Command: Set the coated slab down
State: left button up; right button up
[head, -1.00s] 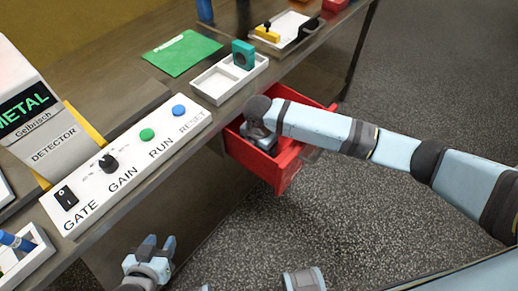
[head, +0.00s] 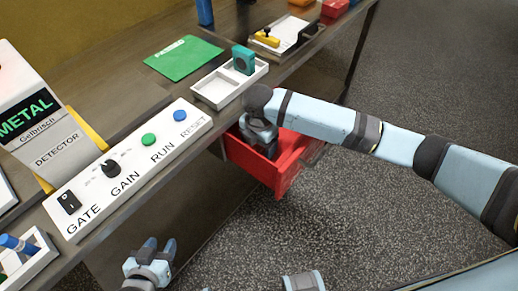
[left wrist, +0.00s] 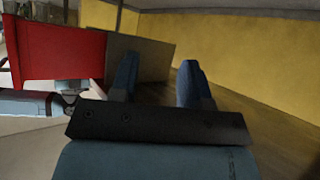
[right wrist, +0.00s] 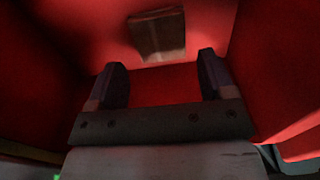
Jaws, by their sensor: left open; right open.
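A brown, roughly square slab (right wrist: 158,36) shows in the right wrist view, on a red inner surface of the drawer. It lies beyond my right fingertips, and no contact shows. In the head view it is hidden. My right gripper (right wrist: 158,85) is open and empty between the red walls. In the head view, my right gripper (head: 265,145) reaches down into the open red drawer (head: 290,160). My left gripper (head: 152,245) is open and empty, low in front of the bench. Its two blue fingers (left wrist: 158,82) stand apart in the left wrist view.
A white control panel (head: 130,168) runs along the bench edge beside the metal detector (head: 35,125). A white two-part tray (head: 216,90) holds a teal block (head: 243,60). A green sheet (head: 183,57) lies behind it. The floor right of the drawer is clear.

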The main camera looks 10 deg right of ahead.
notch_tip(320, 180, up, 7)
jog(key=shift+r+p, duration=0.15)
jog(key=shift+p, duration=0.3)
